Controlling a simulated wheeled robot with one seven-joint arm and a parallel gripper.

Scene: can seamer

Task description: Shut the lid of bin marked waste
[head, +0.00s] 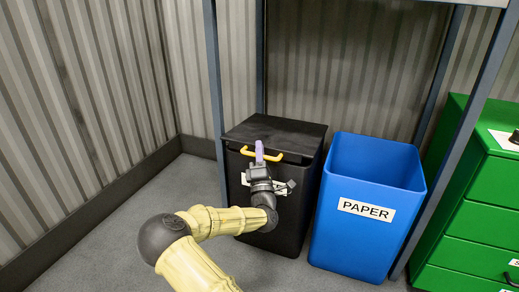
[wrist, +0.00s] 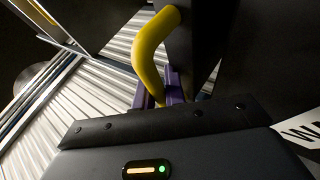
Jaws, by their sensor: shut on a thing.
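The black bin (head: 290,218) stands on the floor in the head view. Its black lid (head: 280,129) lies over the top and looks level; I cannot tell whether a small gap is left under it. A yellow handle (head: 294,156) runs along the lid's front edge and crosses the wrist view (wrist: 150,52). My gripper (head: 259,152), with purple fingers, is shut on the handle; the fingers also show in the wrist view (wrist: 174,90). My wrist hides most of the bin's white label, whose letters "WA" show in the wrist view (wrist: 304,130).
A blue open bin marked PAPER (head: 378,160) stands close on the right. A green drawer cabinet (head: 478,190) is farther right. Grey-blue frame posts (head: 214,75) rise behind and beside the bins. The floor at left (head: 150,195) is clear.

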